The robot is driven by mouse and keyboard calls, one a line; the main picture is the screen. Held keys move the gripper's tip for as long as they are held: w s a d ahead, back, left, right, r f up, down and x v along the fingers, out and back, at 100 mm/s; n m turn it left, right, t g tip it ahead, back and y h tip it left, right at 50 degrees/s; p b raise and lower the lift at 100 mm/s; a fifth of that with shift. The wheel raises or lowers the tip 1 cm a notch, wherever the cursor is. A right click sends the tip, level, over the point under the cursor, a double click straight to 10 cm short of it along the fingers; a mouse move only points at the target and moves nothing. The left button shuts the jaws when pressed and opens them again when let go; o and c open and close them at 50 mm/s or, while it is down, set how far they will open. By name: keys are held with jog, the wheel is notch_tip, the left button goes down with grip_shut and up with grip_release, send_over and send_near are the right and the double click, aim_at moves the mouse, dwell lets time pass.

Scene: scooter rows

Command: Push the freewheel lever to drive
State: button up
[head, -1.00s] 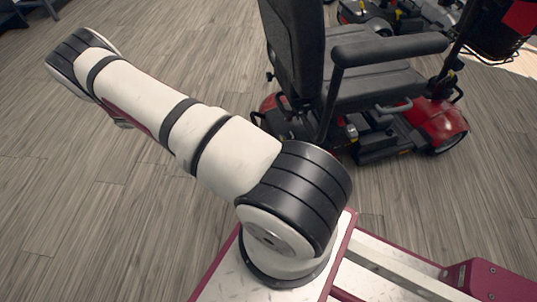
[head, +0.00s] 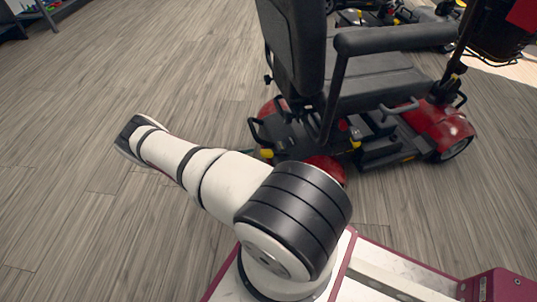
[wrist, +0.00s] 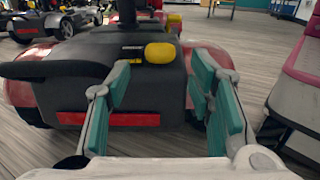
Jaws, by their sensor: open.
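The red and black scooter (head: 345,95) stands just beyond my arm, its seat and armrest rising above the rear body. In the wrist view its black rear cover (wrist: 65,60) fills the middle. A yellow knob (wrist: 160,53), which looks like the freewheel lever's end, sits on top of that cover. A yellow part (head: 267,153) also shows at the scooter's rear in the head view. My gripper (wrist: 162,68) is open and empty, with teal fingers apart. The knob appears between the fingertips and farther away, with no contact visible. In the head view my gripper is mostly hidden behind my arm.
A black handle or bar (wrist: 45,70) sticks out at the left of the rear cover. A red reflector strip (wrist: 110,119) lies below it. More scooters (head: 390,15) stand behind. Grey wood floor (head: 70,110) is clear on the left.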

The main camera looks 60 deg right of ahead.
aim_at(273, 152)
jog(key=b+x, duration=0.1)
jog(key=x, duration=0.6)
jog(key=shift+s+d, duration=0.15)
grip_shut()
